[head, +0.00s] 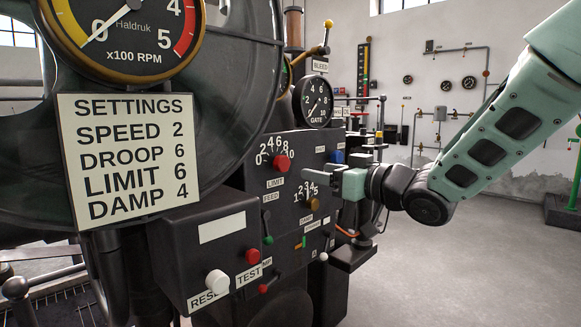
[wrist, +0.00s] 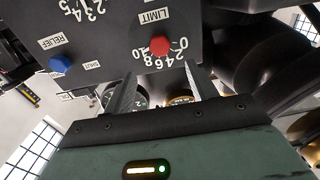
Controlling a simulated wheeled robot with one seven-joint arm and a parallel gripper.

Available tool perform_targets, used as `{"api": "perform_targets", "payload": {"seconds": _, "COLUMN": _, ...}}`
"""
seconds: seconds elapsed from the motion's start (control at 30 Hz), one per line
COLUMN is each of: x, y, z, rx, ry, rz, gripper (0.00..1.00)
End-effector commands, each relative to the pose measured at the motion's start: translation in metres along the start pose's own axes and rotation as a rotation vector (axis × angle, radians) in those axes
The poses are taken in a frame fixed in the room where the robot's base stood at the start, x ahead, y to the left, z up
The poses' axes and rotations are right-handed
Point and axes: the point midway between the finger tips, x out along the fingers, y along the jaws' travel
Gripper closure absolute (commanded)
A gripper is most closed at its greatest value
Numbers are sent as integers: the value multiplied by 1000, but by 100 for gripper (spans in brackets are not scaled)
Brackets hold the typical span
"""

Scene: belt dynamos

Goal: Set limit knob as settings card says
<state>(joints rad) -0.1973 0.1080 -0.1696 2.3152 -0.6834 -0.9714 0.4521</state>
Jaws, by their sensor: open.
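The settings card (head: 125,160) in the head view reads SPEED 2, DROOP 6, LIMIT 6, DAMP 4. The red limit knob (head: 280,163) sits on the dark panel, under a 0 to 10 scale and above the LIMIT label. In the wrist view the limit knob (wrist: 160,46) appears upside down, beyond and between my fingers. Its pointer is too small to read. My gripper (head: 320,178) is open and empty, to the right of the knob and apart from it. In the wrist view my gripper's fingers (wrist: 162,72) point toward the panel.
A box with red TEST (head: 252,256) and white RESET (head: 217,282) buttons juts out lower left. Open floor lies right.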

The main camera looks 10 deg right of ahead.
Motion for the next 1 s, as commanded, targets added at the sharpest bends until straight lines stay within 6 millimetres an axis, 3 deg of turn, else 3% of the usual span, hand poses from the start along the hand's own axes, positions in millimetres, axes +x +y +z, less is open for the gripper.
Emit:
{"api": "perform_targets", "payload": {"seconds": 0.3, "x": 66, "y": -1, "z": 3, "rx": 0, "ry": 0, "rz": -2, "gripper": 43}}
{"api": "perform_targets", "payload": {"seconds": 0.5, "x": 93, "y": 0, "z": 2, "rx": 0, "ry": 0, "rz": 0, "gripper": 43}}
{"api": "perform_targets", "payload": {"seconds": 0.93, "x": 103, "y": 0, "z": 0, "rx": 1, "ry": -1, "rz": 1, "gripper": 43}}
{"api": "perform_targets", "payload": {"seconds": 0.97, "x": 102, "y": 0, "z": 0, "rx": 1, "ry": -1, "rz": 1, "gripper": 46}}
{"api": "perform_targets", "payload": {"seconds": 1.0, "x": 102, "y": 0, "z": 0, "rx": 1, "ry": -1, "rz": 1, "gripper": 57}}
